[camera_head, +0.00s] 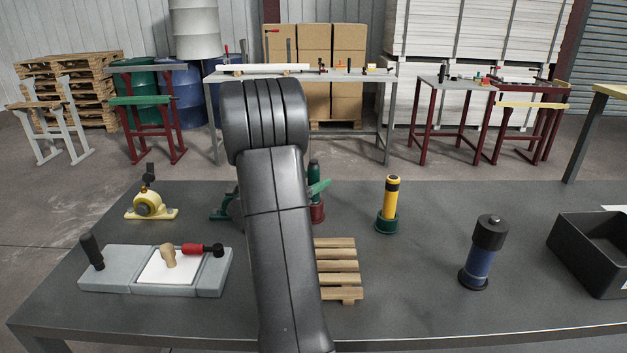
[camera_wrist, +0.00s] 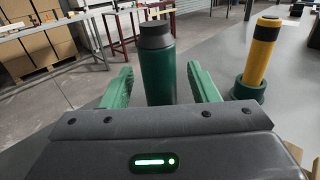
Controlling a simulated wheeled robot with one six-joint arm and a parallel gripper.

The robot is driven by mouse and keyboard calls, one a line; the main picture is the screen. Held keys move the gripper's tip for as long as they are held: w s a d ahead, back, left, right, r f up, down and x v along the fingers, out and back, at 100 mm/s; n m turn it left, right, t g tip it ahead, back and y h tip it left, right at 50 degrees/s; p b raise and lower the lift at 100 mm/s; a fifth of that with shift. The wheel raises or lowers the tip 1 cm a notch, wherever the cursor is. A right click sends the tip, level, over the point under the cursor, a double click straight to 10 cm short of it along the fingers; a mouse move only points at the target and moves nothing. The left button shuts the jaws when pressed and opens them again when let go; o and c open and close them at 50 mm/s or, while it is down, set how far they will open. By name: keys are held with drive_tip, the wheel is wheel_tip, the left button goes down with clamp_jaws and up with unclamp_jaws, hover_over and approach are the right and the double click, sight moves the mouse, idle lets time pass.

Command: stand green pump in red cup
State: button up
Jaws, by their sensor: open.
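The green pump (camera_wrist: 158,75) with a dark cap stands upright between the two green fingers of my gripper (camera_wrist: 159,80), with gaps visible on both sides. In the head view the green pump (camera_head: 314,172) rises out of the red cup (camera_head: 317,211), its lower end hidden by the cup. My gripper (camera_head: 319,187) is mostly hidden behind my arm there; one green finger shows beside the pump. The gripper is open. The wrist view does not show the red cup.
Right of it, a yellow pump (camera_head: 391,190) stands in a green cup (camera_head: 386,223). A blue pump (camera_head: 479,262) and a black bin (camera_head: 587,250) are farther right. A small wooden pallet (camera_head: 338,268) lies in front. A yellow clamp (camera_head: 151,207) and a grey fixture (camera_head: 124,270) are left.

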drive_tip(key=v, duration=1.3)
drive_tip(key=shift+s+a+b, duration=0.15)
drive_tip(key=shift+b, duration=0.2)
drive_tip(key=shift+r, duration=0.1)
drive_tip(key=x, duration=1.3)
drive_tip(key=shift+w+d+p, duration=0.25)
drive_tip(key=shift+d+p, duration=0.05)
drive_tip(key=shift+p, duration=0.1)
drive_tip(key=shift+r, duration=0.15)
